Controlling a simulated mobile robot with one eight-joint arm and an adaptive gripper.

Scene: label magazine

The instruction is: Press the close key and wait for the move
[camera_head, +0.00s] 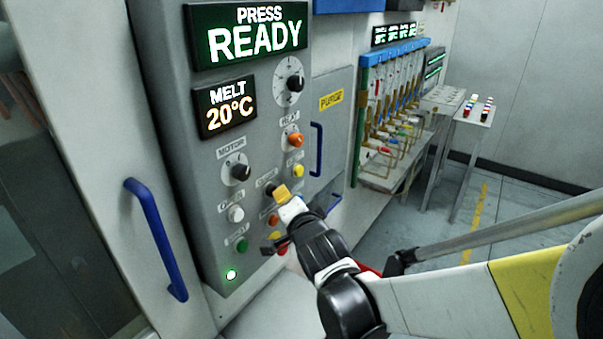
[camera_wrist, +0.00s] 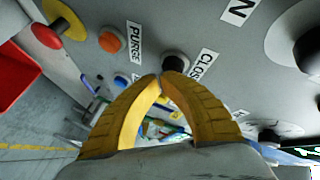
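The close key is a black round button (camera_wrist: 175,63) beside the CLOSE label (camera_wrist: 204,64) in the wrist view. In the head view the black key (camera_head: 271,189) shows just left of my gripper's yellow fingertips (camera_head: 281,191). My gripper (camera_wrist: 161,78) is shut, its two yellow fingers meeting at the tips with nothing visible between them. The tips are right at the key's near edge; whether they touch it I cannot tell. The upper display (camera_head: 252,32) reads PRESS READY. The lower display (camera_head: 228,107) reads MELT 20°C.
The orange purge button (camera_wrist: 112,40) and a red and yellow stop button (camera_wrist: 47,36) are near the key. A white button (camera_head: 236,213), a green button (camera_head: 236,244) and a lit green lamp (camera_head: 231,274) are on the panel. A blue door handle (camera_head: 157,240) is at left.

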